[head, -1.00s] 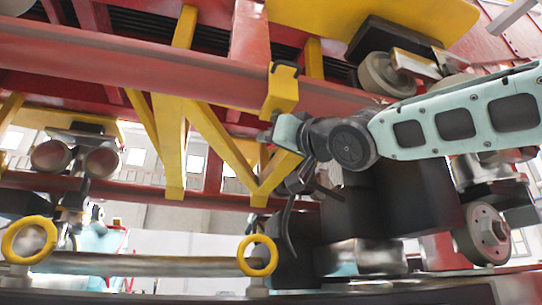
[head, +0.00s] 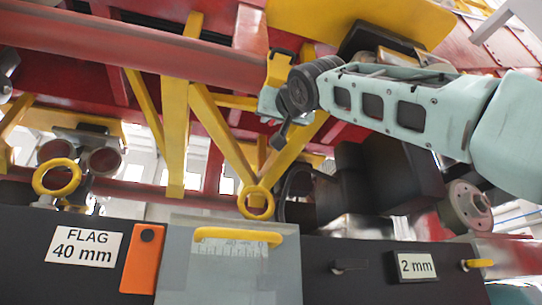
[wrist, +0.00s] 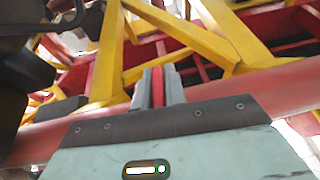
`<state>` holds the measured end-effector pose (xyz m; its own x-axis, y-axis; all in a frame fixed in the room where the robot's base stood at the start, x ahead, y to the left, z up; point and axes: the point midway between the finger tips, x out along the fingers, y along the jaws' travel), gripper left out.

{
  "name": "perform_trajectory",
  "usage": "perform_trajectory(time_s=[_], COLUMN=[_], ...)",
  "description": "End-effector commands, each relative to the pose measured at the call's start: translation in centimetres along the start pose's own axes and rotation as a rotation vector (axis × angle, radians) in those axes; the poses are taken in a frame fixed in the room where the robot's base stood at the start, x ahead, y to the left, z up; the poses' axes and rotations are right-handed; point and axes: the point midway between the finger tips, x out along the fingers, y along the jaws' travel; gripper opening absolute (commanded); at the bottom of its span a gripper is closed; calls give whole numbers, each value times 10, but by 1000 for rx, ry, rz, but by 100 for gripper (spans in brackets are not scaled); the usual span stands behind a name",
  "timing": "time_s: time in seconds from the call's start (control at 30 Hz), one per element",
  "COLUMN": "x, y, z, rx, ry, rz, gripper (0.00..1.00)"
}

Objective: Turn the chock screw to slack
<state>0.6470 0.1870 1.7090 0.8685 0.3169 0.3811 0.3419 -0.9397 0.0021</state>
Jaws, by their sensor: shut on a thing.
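The yellow chock (head: 279,68) with a black top sits on the red rail (head: 130,42) in the head view. My gripper (head: 268,102) is just under the chock, at its lower left edge. In the wrist view my gripper (wrist: 155,88) has its grey fingers close together on a bright red piece (wrist: 158,88), which appears to be the chock screw's handle. The rest of the screw is hidden in both views, so its turn position cannot be read.
Yellow braces (head: 176,130) stand close around my gripper. A dark panel below carries a "FLAG 40 mm" label (head: 85,247), a scale plate (head: 232,247) and a "2 mm" label (head: 415,265). A yellow ring (head: 256,202) and wheels (head: 468,206) are nearby.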

Motion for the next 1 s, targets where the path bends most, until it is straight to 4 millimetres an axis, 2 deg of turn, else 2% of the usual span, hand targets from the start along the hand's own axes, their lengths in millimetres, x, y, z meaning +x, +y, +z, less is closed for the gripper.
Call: perform_trajectory(time_s=[0.13,0.8,0.83,0.87,0.9,1.0], x=[1,-1,-1,-1,-1,-1], y=[-2,0,0,0,0,0], z=[5,3,3,3,3,2], rx=[-15,-30,-29,-29,-30,-30], ry=[-8,-4,-4,-4,-3,-2], rz=[36,78,78,78,78,78], gripper=[0,0,21,29,33,33])
